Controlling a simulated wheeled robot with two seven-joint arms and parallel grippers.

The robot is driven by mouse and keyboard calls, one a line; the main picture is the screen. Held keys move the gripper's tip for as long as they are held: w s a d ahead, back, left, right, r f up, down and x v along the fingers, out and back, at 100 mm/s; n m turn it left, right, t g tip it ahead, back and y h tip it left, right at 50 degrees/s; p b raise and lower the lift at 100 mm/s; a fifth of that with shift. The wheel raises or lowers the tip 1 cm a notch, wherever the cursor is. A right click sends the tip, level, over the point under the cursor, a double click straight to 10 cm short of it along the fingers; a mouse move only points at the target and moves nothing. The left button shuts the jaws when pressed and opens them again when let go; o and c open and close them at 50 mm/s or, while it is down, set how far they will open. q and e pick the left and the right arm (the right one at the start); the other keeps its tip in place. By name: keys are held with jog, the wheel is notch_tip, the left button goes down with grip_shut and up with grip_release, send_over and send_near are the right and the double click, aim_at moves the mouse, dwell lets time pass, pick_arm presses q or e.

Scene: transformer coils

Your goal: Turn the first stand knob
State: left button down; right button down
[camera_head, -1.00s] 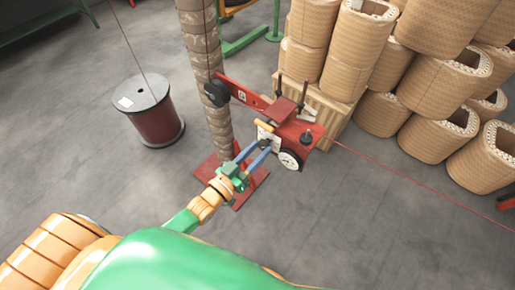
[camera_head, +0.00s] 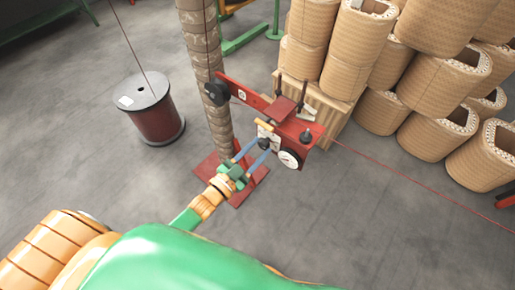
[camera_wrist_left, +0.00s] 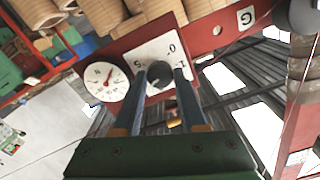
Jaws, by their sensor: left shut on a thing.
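The red stand (camera_head: 283,128) carries a white plate with markings, a round white dial (camera_head: 289,159) and a dark knob (camera_head: 264,143). In the left wrist view the dark round knob (camera_wrist_left: 159,74) sits on the white plate (camera_wrist_left: 165,55), with the dial (camera_wrist_left: 105,83) to its left. My left gripper (camera_head: 256,148) reaches up to the stand's front. Its blue fingers (camera_wrist_left: 160,80) are shut on the knob, one on each side. My right gripper is not in view.
A red and black wire spool (camera_head: 151,112) stands on the floor at left. Several tan coils (camera_head: 430,95) are stacked at right. A red wire (camera_head: 420,180) runs right. Grey floor is open in front.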

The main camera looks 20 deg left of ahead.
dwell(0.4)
pick_arm(q)
jog(key=shift+c, duration=2.3)
grip_release()
jog(key=v, duration=0.7)
